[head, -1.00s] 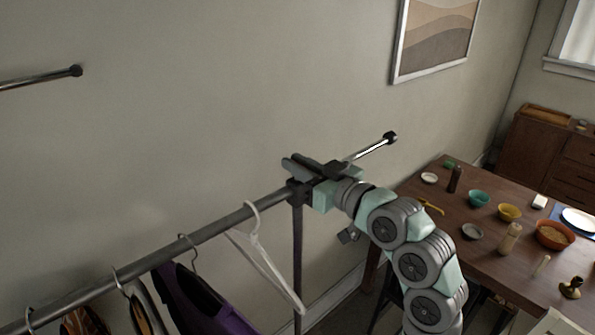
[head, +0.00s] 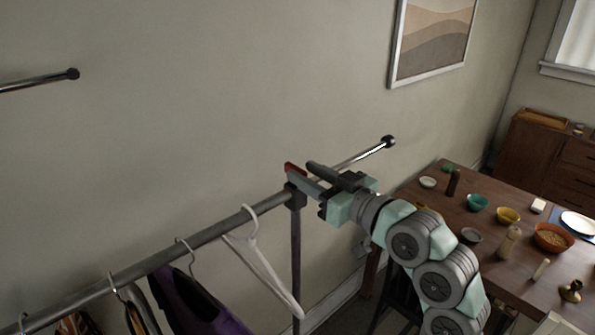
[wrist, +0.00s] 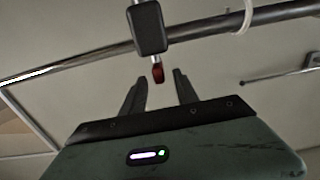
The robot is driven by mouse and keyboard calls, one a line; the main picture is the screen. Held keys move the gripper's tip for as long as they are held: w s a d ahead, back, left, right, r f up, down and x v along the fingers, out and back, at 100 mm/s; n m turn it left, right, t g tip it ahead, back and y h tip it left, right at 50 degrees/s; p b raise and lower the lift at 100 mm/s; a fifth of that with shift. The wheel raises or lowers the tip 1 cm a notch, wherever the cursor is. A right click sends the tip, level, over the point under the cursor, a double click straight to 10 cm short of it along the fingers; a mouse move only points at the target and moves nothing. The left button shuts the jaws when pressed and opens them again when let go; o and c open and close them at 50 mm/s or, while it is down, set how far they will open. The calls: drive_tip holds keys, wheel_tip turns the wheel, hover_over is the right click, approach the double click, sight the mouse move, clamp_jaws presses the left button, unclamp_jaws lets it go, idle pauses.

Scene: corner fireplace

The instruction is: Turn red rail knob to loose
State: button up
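The red rail knob (head: 294,169) shows at the right end of the clothes rail (head: 215,229), just above the dark corner block (head: 297,195). In the wrist view the red knob (wrist: 158,73) hangs below a dark block (wrist: 148,27) and appears between my fingertips, with a gap on each side. My gripper (head: 303,174) is open, its two dark fingers pointing left toward the knob. It also shows open and empty in the wrist view (wrist: 160,72). I cannot tell the exact depth between fingertips and knob.
A white hanger (head: 262,255) and a purple garment (head: 195,300) hang on the rail. A wall bar (head: 365,155) runs behind my gripper. A table (head: 480,255) with bowls and bottles stands at the right.

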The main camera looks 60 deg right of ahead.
drive_tip(key=b+v, duration=0.1)
drive_tip(key=v, duration=0.6)
idle(0.5)
